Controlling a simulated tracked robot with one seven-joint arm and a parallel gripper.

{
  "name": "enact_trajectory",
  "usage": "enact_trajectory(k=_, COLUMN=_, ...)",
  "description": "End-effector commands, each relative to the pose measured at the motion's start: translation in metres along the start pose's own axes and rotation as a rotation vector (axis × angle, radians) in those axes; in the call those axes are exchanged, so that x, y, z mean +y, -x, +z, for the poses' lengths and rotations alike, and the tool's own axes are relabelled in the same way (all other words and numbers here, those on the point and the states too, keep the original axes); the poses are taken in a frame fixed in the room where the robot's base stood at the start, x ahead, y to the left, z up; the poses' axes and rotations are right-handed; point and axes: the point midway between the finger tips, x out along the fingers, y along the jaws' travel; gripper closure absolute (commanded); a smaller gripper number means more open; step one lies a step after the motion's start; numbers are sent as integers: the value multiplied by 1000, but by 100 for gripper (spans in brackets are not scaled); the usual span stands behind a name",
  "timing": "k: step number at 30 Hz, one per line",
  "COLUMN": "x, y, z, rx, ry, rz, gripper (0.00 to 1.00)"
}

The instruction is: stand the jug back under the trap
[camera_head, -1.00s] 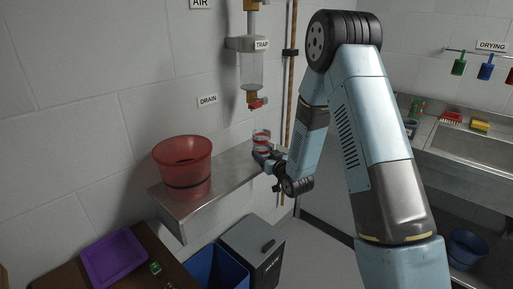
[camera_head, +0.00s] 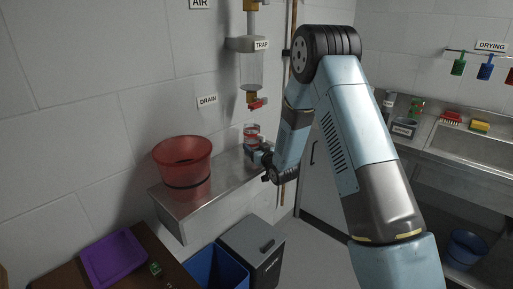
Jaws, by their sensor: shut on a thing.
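The jug (camera_head: 251,131) is a small clear vessel with a red band. It is upright at the far end of the steel wall shelf (camera_head: 225,172), below the trap (camera_head: 251,70). The trap is a clear cylinder on the wall with a red tap (camera_head: 257,104) at its bottom; a gap separates the tap and the jug's rim. My gripper (camera_head: 254,150) is shut on the jug from the right, low on its side. The fingers are small and partly hidden, and I cannot tell whether the jug's base touches the shelf.
A red bucket (camera_head: 183,165) stands on the shelf's near left end. Below are a purple tray (camera_head: 114,258), a blue bin (camera_head: 213,268) and a grey lidded bin (camera_head: 255,248). A copper pipe (camera_head: 292,30) runs down the wall behind my arm. A sink (camera_head: 475,143) is at right.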

Motion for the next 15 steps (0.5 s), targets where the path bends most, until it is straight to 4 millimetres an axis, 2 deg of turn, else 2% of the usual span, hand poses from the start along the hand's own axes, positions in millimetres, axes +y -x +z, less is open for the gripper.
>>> enact_trajectory(k=3, x=0, y=0, z=2, rx=0, ry=0, rz=0, gripper=73)
enact_trajectory(k=4, x=0, y=0, z=2, rx=-1, ry=0, rz=0, gripper=32)
enact_trajectory(k=12, x=0, y=0, z=2, rx=0, ry=0, rz=1, gripper=7)
enact_trajectory(k=15, x=1, y=0, z=2, rx=0, ry=0, rz=1, gripper=7)
